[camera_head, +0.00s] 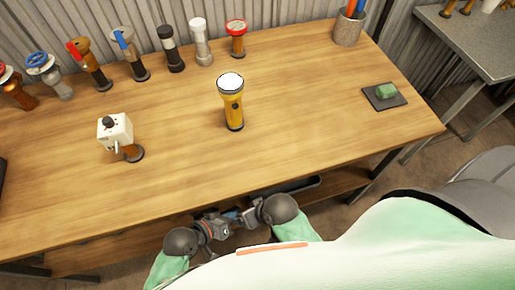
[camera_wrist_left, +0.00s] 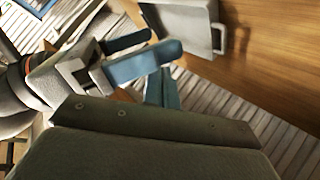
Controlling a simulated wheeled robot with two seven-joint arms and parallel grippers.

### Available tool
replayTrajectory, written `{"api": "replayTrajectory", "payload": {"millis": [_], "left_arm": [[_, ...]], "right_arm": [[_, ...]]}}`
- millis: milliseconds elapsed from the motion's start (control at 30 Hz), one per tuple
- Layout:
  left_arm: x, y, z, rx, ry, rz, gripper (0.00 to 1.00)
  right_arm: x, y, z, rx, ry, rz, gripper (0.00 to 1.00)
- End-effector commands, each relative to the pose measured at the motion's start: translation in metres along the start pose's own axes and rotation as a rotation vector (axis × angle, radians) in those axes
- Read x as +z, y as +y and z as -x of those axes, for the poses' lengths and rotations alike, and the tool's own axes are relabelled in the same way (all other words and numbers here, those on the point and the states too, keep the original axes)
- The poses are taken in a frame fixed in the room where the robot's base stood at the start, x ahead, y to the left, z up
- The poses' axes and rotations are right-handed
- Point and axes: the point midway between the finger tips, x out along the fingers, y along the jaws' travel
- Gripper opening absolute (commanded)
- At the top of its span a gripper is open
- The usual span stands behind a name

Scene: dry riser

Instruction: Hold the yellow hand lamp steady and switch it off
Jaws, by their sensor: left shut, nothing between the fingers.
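The yellow hand lamp (camera_head: 234,109) stands upright on the wooden table, near its middle. Its round top face is bright white and a small dark switch shows on its side. My left gripper (camera_head: 229,216) is low in front of the table's near edge, well apart from the lamp. In the left wrist view its blue fingers (camera_wrist_left: 162,88) are together and empty. My right gripper (camera_wrist_left: 152,52) is close by, with its two blue fingers apart and nothing visible between them. The lamp is not in the left wrist view.
A white boxy device (camera_head: 116,132) stands left of the lamp. Several valves and torch-like items line the back, including a red-topped one (camera_head: 237,38). A pen cup (camera_head: 348,30) stands back right, and a green lump lies on a dark pad (camera_head: 397,101). Table around the lamp is clear.

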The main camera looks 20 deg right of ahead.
Motion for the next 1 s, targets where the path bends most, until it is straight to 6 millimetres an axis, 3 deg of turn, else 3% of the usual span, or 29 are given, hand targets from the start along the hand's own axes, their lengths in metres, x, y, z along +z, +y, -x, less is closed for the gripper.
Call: {"api": "replayTrajectory", "payload": {"millis": [333, 833, 1000], "left_arm": [[0.006, 0.002, 0.008, 0.165, 0.120, 0.072, 0.00], [0.013, -0.033, 0.036, 0.204, 0.241, 0.243, 0.00], [-0.005, -0.003, 0.045, 0.245, 0.321, 0.275, 0.00]], "right_arm": [[0.000, 0.000, 0.000, 0.000, 0.001, 0.000, 0.83], [0.000, 0.000, 0.000, 0.000, 0.000, 0.000, 0.83], [0.000, 0.000, 0.000, 0.000, 0.000, 0.000, 0.83]]}}
